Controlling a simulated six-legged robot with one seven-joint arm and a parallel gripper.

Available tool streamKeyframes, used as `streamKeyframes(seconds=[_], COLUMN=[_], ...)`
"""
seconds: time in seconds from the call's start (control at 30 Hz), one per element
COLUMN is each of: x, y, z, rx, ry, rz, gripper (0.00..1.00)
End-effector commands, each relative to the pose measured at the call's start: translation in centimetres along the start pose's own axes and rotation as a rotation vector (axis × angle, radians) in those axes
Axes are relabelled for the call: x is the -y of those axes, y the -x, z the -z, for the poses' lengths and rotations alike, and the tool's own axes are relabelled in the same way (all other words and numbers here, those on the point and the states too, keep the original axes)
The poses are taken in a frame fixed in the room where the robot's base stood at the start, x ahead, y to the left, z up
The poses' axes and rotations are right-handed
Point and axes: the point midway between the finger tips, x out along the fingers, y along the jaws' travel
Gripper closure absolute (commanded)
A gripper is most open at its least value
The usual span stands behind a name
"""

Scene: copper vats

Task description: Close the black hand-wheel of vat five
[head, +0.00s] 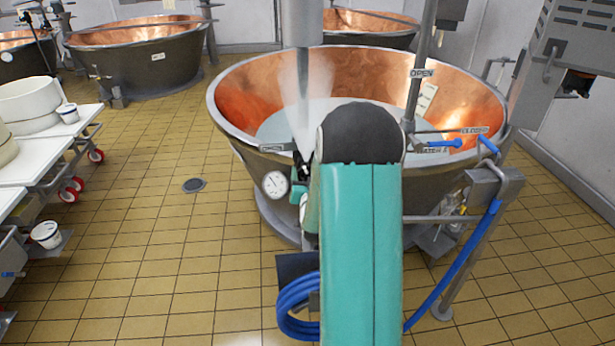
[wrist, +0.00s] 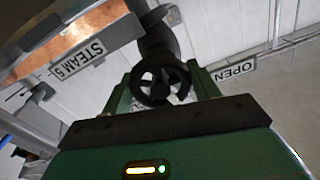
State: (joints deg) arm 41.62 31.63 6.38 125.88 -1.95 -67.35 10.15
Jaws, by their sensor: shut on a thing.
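The black hand-wheel (wrist: 160,84) sits between the two green fingers of my gripper (wrist: 162,90) in the wrist view. The fingers are shut on it from both sides. A STEAM 5 label (wrist: 82,57) is to its left and an OPEN label (wrist: 234,69) to its right. In the head view, the copper-lined vat (head: 240,98) stands ahead, with pale liquid and a white plume (head: 305,90) above it. My gripper (head: 300,180) is at the vat's near rim, mostly hidden by my own arm.
A dial gauge (head: 275,184) is on the vat's near side. Blue-handled valves (head: 445,143) and a pipe frame stand at the right. A white-topped cart (head: 50,150) is at the left. The tiled floor (head: 150,240) between is clear apart from a drain (head: 194,185).

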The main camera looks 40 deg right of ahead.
Motion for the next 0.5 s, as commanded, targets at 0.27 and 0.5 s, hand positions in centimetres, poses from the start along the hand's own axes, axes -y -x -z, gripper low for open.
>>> streamKeyframes(seconds=[0.27, 0.5], x=[0.08, 0.18], y=[-0.04, -0.04], z=[-0.14, -0.14], rx=[0.004, 0.005], ry=[-0.231, -0.459], rz=[-0.001, -0.001], gripper=[0.62, 0.62])
